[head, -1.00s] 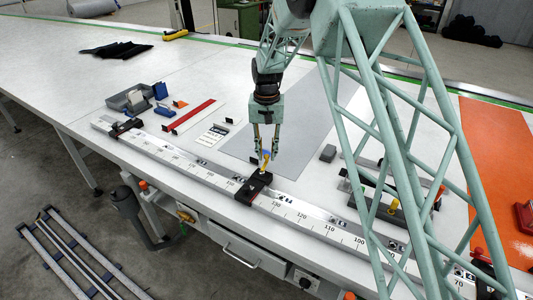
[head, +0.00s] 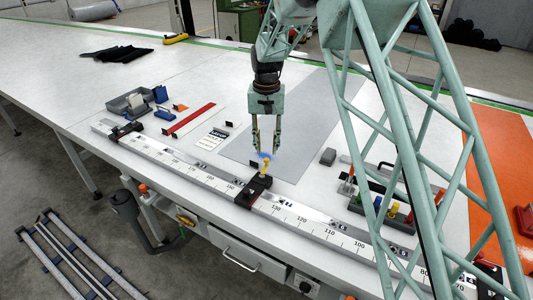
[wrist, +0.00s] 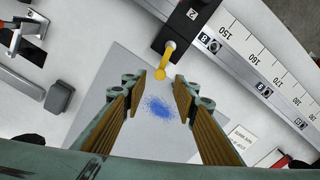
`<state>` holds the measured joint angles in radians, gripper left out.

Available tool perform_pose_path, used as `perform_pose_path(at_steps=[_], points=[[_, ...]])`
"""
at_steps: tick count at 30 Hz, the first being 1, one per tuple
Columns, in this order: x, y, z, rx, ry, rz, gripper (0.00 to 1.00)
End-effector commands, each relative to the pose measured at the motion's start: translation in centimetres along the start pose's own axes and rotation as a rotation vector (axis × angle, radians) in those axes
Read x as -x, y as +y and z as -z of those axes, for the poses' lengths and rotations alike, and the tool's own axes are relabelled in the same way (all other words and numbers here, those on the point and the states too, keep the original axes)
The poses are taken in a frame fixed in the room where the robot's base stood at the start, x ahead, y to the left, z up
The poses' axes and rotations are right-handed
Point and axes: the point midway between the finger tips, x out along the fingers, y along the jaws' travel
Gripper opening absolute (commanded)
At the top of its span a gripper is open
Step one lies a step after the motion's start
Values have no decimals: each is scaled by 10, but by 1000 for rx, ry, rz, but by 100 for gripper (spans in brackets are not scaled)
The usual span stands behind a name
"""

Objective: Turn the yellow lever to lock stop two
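The yellow lever (head: 266,164) stands on the black stop block (head: 254,188) clamped on the scale rail. In the wrist view the lever (wrist: 162,62) reaches from the block (wrist: 183,28), marked 2, toward my gripper, with its rounded end near the gap between the fingertips. My gripper (head: 266,153) points down just above and behind the lever. In the wrist view its two fingers (wrist: 160,84) are apart with nothing clasped between them. I cannot tell whether a finger touches the lever.
The scale rail (head: 330,238) runs along the table's front edge. Another black stop (head: 125,129) sits toward its left end. A grey tray (head: 131,104) and a red strip (head: 193,117) lie behind. A fixture with coloured knobs (head: 378,207) stands to the right. A blue speckled patch (wrist: 158,107) shows beneath the fingers.

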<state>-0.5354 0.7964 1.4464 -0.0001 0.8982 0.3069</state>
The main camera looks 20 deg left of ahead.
Motion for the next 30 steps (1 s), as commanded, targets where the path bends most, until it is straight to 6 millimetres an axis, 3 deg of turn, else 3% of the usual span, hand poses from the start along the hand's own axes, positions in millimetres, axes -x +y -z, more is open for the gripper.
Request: perform_pose_path(at_steps=[9, 15, 30], points=[[46, 0, 0, 0, 1, 0, 27], [63, 0, 0, 0, 0, 0, 27], [70, 0, 0, 0, -1, 0, 27]])
